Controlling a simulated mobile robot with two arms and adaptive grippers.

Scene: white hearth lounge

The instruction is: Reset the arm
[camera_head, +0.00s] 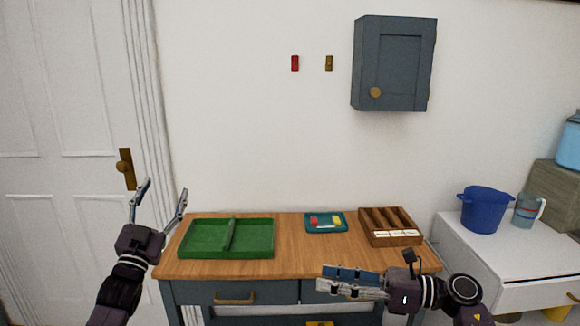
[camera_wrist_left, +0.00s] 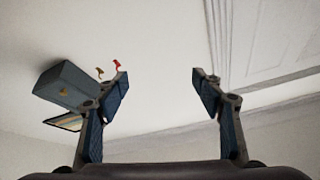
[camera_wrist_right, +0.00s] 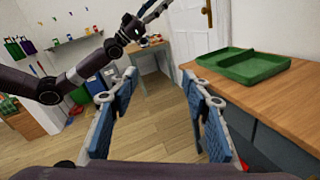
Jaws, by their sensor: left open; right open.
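My left gripper (camera_head: 160,200) is open and empty, pointing up in front of the white door, left of the wooden table. My right gripper (camera_head: 350,281) points left above the table's front edge, at the right side. In the right wrist view its fingers (camera_wrist_right: 157,90) are apart with nothing between them. My left arm (camera_wrist_right: 75,75) also shows in the right wrist view.
The table (camera_head: 290,240) bears a green divided tray (camera_head: 205,249), a small teal tray (camera_head: 327,229) with red and yellow items, and a brown slotted box (camera_head: 405,240). A grey cabinet (camera_head: 400,65) hangs above. A blue bucket (camera_head: 484,212) stands on a white unit at right.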

